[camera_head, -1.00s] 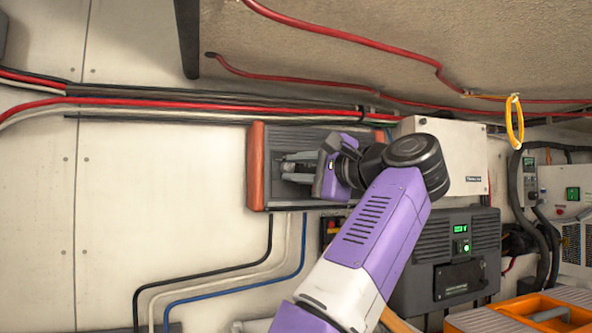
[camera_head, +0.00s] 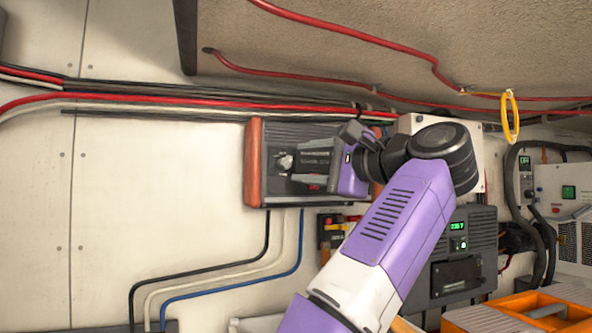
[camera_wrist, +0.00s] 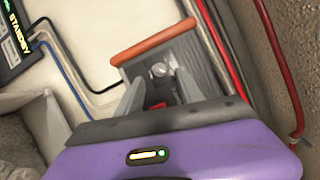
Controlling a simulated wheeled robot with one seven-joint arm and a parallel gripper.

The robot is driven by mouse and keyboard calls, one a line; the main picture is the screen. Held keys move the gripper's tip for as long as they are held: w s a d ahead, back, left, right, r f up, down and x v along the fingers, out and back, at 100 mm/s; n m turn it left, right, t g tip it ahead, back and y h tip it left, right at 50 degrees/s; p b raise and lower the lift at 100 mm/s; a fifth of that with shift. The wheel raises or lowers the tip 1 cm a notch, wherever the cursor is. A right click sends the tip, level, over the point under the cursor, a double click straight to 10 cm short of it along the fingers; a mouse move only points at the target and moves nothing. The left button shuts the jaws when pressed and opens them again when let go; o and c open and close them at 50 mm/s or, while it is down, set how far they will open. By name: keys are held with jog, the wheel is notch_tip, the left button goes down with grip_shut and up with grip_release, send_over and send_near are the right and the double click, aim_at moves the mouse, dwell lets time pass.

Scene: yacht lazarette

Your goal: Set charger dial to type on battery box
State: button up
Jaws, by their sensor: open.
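The charger (camera_head: 272,140) is a dark grey ribbed box with orange end caps, mounted on the pale wall. Its dial (camera_head: 285,162) is a small light-grey knob near the left end cap. In the wrist view the dial (camera_wrist: 160,70) shows just ahead of and between my fingertips. My gripper (camera_head: 296,168) is open and empty, pointing left in front of the charger, a little right of the dial. It also shows in the wrist view (camera_wrist: 160,84). I see no clear gap or contact with the dial. The dial's markings are too small to read. I cannot tell which item is the battery box.
Red and black cables (camera_head: 200,103) run along the wall above the charger. A dark unit with a green display (camera_head: 457,226) is mounted at lower right. The wall left of the charger is mostly clear.

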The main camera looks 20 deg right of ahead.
jog(key=shift+b+v, duration=0.4)
jog(key=shift+v, duration=1.55)
jog(key=shift+a, duration=0.1)
